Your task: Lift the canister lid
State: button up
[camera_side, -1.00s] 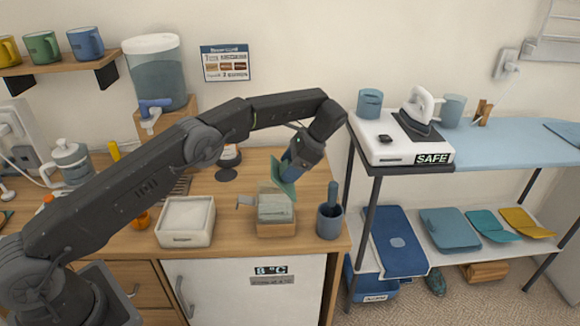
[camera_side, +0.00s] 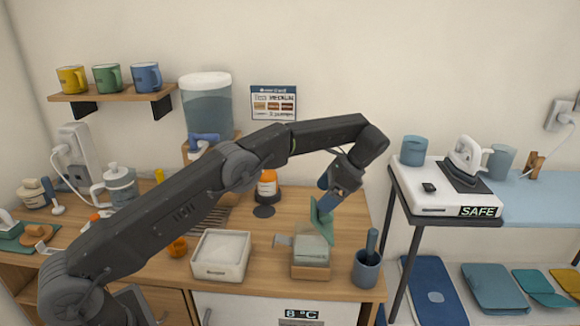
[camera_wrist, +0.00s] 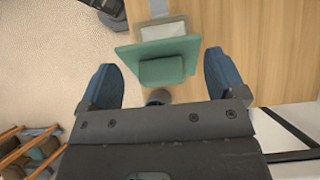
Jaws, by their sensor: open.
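The canister (camera_side: 311,256) is a pale, see-through box in a wooden base near the front edge of the counter. Its green lid (camera_side: 321,224) stands steeply tilted above the canister's right side, and a small metal latch (camera_side: 283,240) sticks out at the left. My gripper (camera_side: 328,203) is at the upper right of the lid. In the wrist view the lid (camera_wrist: 130,54) and its raised green block (camera_wrist: 161,72) lie between the open blue fingers of my gripper (camera_wrist: 159,66). Gaps show on both sides of the block. The canister is partly hidden behind the lid there.
A grey-blue cup with a pestle (camera_side: 367,268) stands close to the canister's right. A white square bin (camera_side: 221,255) stands to its left. An orange-labelled jar (camera_side: 267,186) is behind. A shelf with an iron (camera_side: 464,157) is at the right, past a gap.

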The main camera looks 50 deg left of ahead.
jog(key=s+a+r, duration=0.4)
jog(key=a+r, duration=0.2)
jog(key=a, duration=0.3)
jog(key=shift+s, duration=0.4)
jog(key=shift+a+r, duration=0.1)
jog(key=shift+c, duration=0.3)
